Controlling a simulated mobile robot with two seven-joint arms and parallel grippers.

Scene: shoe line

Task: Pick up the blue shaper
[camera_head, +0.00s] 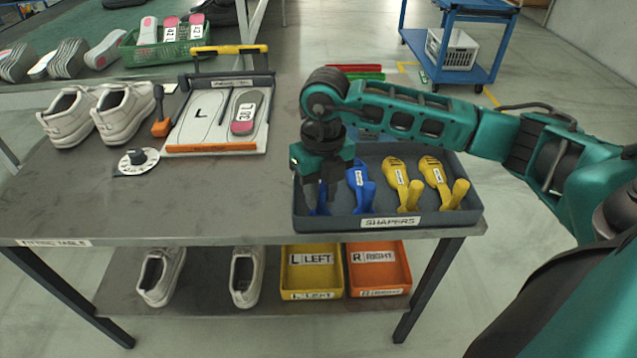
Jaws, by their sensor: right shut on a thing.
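The dark grey tray labelled SHAPERS (456,220) sits at the front right of the table. My right gripper (322,192) points down into the tray's left end and is shut on a blue shaper (318,208), mostly hidden behind the fingers. Whether that shaper still touches the tray floor I cannot tell. A second blue shaper (362,187) lies just to the right of the fingers. Two yellow shapers, one in the middle (398,180) and one on the right (437,178), lie farther right in the tray. My left gripper is not in view.
A board marked L (200,118) with a sole (245,110) lies left of the gripper. A pair of white shoes (122,110) and a dial (138,157) stand on the table's left. On the shelf below are a yellow bin (312,270) and an orange bin (378,268).

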